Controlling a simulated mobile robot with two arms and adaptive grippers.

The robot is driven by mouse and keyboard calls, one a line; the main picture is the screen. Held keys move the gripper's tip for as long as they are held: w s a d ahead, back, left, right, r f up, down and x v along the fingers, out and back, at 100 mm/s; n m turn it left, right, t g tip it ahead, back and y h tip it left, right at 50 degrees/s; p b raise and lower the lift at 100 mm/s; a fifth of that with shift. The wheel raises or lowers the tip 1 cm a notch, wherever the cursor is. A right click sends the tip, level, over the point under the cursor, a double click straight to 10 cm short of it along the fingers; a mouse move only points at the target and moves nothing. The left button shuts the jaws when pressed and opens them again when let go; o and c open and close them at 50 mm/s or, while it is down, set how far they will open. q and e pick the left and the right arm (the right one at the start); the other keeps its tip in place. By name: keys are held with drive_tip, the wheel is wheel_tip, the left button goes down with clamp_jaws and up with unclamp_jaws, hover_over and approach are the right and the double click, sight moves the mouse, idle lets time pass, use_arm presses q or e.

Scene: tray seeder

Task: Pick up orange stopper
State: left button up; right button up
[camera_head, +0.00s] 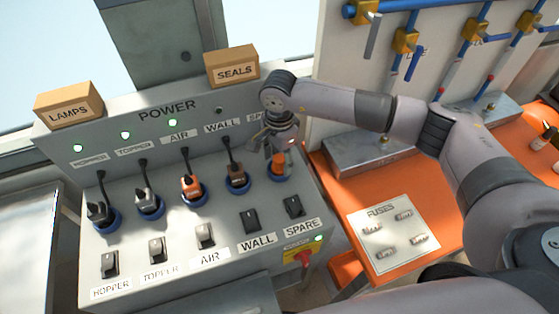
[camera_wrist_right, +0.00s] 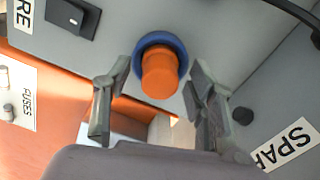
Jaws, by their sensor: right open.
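The orange stopper (camera_head: 279,163) sits in the blue ring socket (camera_head: 284,176) at the right end of the socket row, under the SPARE label. In the right wrist view the stopper (camera_wrist_right: 160,73) stands in its blue ring (camera_wrist_right: 163,41), near the top middle. My right gripper (camera_head: 275,141) is open, close to the stopper. In the wrist view its two fingers (camera_wrist_right: 158,85) are to the left and right of the stopper, with gaps visible. Whether they are deep enough to surround it is unclear. My left gripper is not in view.
A brown plug (camera_head: 236,176) with a black cable stands just left of the stopper. An orange plug (camera_head: 191,186) is in the AIR socket. A SEALS box (camera_head: 232,66) is on top of the panel. The SPARE switch (camera_head: 293,206) is below the stopper.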

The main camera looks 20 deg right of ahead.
drive_tip(key=shift+f, duration=0.2)
drive_tip(key=shift+c, duration=0.5)
clamp_jaws()
drive_tip(key=shift+r, duration=0.1)
